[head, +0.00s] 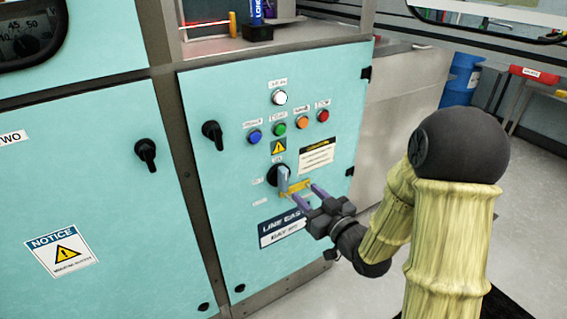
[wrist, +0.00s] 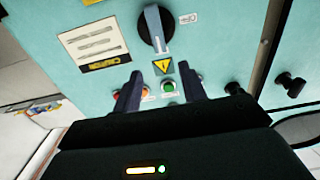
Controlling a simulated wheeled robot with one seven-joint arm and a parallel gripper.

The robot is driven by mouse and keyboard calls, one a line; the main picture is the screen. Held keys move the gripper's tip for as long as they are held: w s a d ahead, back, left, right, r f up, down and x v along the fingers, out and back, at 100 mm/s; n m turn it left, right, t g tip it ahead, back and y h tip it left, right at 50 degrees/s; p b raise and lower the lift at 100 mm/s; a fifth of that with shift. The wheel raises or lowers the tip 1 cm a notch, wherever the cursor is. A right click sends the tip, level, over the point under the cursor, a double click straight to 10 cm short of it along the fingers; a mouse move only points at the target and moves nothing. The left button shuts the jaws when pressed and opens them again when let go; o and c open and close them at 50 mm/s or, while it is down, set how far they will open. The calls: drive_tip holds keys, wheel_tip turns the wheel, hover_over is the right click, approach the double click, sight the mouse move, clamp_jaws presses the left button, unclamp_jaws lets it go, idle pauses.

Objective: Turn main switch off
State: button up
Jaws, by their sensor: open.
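The main switch (head: 281,177) is a round black rotary knob with a grey lever, low on the right teal cabinet door. Its lever stands about vertical. In the wrist view the switch (wrist: 157,28) shows at the top, with the picture turned upside down. My gripper (head: 303,194) is open and empty in front of the door, just to the lower right of the switch. In the wrist view its two fingers (wrist: 159,68) point towards the door, spread apart, with the switch beyond the tips. The exact gap between fingers and lever is hard to judge.
White (head: 279,98), blue (head: 254,136), green (head: 279,129), orange (head: 302,122) and red (head: 323,116) buttons sit above the switch. Black door handles (head: 212,134) and (head: 146,154) stick out at left. Open floor (head: 530,190) lies to the right.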

sight(286, 174)
drive_tip(key=shift+a+r+p, duration=0.1)
drive_tip(key=shift+r+p, duration=0.1)
drive_tip(key=shift+p, duration=0.2)
drive_tip(key=x, duration=0.4)
drive_tip(key=b+x, duration=0.1)
drive_tip(key=x, duration=0.6)
drive_tip(key=shift+w+a+f, duration=0.2)
drive_tip(key=shift+w+f, duration=0.1)
drive_tip(key=shift+w, duration=0.05)
drive_tip(key=shift+s, duration=0.15)
drive_tip(key=shift+r+b, duration=0.1)
drive_tip(key=shift+b, duration=0.2)
clamp_jaws()
